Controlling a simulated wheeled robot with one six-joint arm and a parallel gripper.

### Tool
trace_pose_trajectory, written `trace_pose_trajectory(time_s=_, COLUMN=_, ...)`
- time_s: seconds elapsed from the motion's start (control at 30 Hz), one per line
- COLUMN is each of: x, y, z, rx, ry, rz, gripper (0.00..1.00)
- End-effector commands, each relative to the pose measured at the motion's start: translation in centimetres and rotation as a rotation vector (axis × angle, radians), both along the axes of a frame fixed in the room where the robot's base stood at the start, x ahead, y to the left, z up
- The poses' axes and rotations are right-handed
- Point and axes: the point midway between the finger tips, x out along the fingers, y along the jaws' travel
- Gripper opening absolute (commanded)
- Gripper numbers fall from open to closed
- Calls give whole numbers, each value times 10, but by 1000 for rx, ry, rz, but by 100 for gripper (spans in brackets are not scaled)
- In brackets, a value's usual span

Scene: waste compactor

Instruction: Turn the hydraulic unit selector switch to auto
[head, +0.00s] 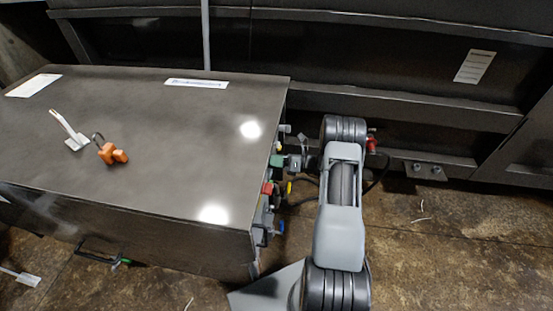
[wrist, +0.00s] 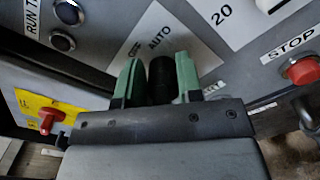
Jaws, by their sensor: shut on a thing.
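The selector switch (wrist: 162,80) is a black knob on the grey control panel, seen in the wrist view between the two green fingers of my gripper (wrist: 160,82). My gripper is shut on the knob, with one finger on each side. A white label plate (wrist: 172,38) behind it reads AUTO; the rest of the label is partly hidden by the fingers. Which way the knob points cannot be told. In the head view my gripper (head: 277,160) is at the right side of the dark metal cabinet (head: 150,140), and the switch is hidden there.
In the wrist view a red STOP button (wrist: 302,71) is at the right. A red switch on a yellow plate (wrist: 48,120) is at the lower left, and a dark button (wrist: 69,12) is at the upper left. An orange padlock (head: 112,153) lies on the cabinet top.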

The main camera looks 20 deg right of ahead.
Motion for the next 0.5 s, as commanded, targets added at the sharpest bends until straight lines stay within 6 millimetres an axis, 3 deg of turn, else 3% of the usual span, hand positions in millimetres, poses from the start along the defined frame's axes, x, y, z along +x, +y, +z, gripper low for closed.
trace_pose_trajectory(time_s=0.5, x=0, y=-1, z=-2, rx=54, ry=80, rz=0, gripper=10)
